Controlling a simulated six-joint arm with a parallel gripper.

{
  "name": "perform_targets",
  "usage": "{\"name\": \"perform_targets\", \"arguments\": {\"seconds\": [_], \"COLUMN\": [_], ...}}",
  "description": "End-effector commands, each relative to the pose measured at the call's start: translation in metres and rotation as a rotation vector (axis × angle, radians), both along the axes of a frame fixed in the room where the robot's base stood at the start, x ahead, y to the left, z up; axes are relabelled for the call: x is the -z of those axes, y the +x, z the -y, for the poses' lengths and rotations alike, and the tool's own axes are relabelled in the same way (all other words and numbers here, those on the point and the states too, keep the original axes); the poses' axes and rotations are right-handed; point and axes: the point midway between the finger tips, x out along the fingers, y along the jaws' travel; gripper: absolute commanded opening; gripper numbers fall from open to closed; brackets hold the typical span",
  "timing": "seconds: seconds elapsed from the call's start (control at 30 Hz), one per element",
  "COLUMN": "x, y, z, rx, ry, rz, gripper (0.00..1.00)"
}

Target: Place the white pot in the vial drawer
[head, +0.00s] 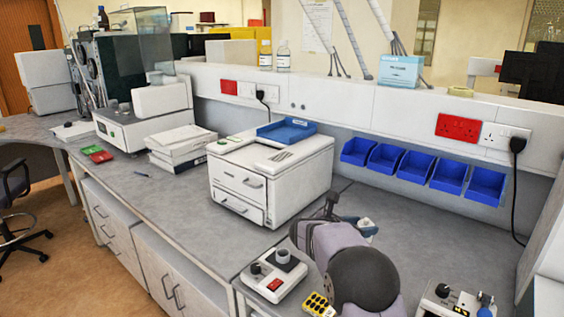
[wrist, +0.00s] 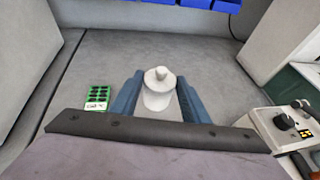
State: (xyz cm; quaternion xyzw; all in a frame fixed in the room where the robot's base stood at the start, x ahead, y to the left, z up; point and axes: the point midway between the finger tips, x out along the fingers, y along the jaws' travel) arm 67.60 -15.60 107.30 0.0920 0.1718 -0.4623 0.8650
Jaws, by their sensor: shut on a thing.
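The white pot (wrist: 157,98) stands upright between the two blue fingers of my gripper (wrist: 160,84) in the wrist view, with its knobbed top showing. My gripper is shut on it. In the head view my gripper (head: 361,229) is partly hidden by my arm, and only a bit of the pot (head: 366,222) shows. Both are over the bench right of a white drawer unit (head: 297,191). The unit has an upper drawer (head: 238,182) and a lower drawer (head: 237,206), each with a handle. I cannot read which is the vial drawer.
A blue tray (head: 287,131) sits on the unit. Blue bins (head: 428,174) line the back wall. A green blister pack (wrist: 98,97) lies left of my gripper. Bench behind the pot is clear.

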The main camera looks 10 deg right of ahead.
Motion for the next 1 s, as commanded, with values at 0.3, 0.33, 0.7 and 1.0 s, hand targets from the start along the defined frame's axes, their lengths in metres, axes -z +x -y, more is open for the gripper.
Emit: {"name": "perform_targets", "arguments": {"seconds": [0.3,0.33,0.7,1.0], "x": [0.0009,0.0009,0.0011,0.0083], "y": [0.0000,0.0000,0.0000,0.0008], "z": [0.0000,-0.0001,0.0000,0.0003], "rx": [0.000,0.000,0.000,0.003], "ry": [0.000,0.000,0.000,-0.001], "rz": [0.000,0.000,0.000,0.003], "gripper": [0.18,0.18,0.18,0.18]}}
